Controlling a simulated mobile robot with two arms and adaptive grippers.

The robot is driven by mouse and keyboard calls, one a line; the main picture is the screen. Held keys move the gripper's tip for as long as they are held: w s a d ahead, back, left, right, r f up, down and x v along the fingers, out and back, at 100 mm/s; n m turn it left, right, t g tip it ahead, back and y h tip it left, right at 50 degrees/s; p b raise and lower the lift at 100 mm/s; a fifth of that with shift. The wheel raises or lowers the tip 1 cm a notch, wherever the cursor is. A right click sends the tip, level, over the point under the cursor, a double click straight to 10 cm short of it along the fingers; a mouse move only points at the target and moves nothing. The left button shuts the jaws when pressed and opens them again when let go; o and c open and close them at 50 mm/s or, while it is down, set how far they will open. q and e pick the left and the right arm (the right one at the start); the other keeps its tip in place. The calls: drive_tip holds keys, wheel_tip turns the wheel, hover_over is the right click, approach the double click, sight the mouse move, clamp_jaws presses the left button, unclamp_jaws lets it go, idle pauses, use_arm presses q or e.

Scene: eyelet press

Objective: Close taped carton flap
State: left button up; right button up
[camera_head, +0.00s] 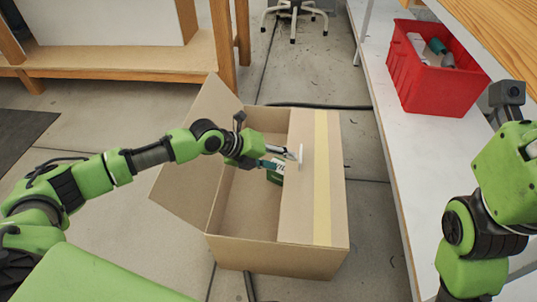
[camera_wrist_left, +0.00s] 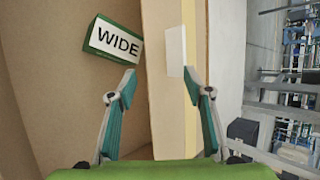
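The open carton (camera_head: 290,262) stands on the floor in the head view. Its right flap (camera_head: 299,210), with a yellow tape strip (camera_head: 322,185), lies flat over the right part. Its left flap (camera_head: 190,165) leans outward. A green box (camera_head: 274,178) marked WIDE lies inside; it also shows in the left wrist view (camera_wrist_left: 113,40). My left gripper (camera_head: 283,158) is at the right flap's inner edge. In the left wrist view its fingers (camera_wrist_left: 160,78) are apart, with a white piece (camera_wrist_left: 176,50) by the right fingertip. My right arm is at the right; its gripper is mostly cut off.
A red bin (camera_head: 430,85) with several items stands on the white bench (camera_head: 400,150) at the right. A wooden table (camera_head: 215,60) is at the back left and a chair base (camera_head: 295,12) at the back. Floor is clear left of the carton.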

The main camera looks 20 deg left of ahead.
use_arm(q)
drive_tip(key=v, duration=0.6)
drive_tip(key=shift+s+r, duration=0.15)
drive_tip(key=shift+r, duration=0.2)
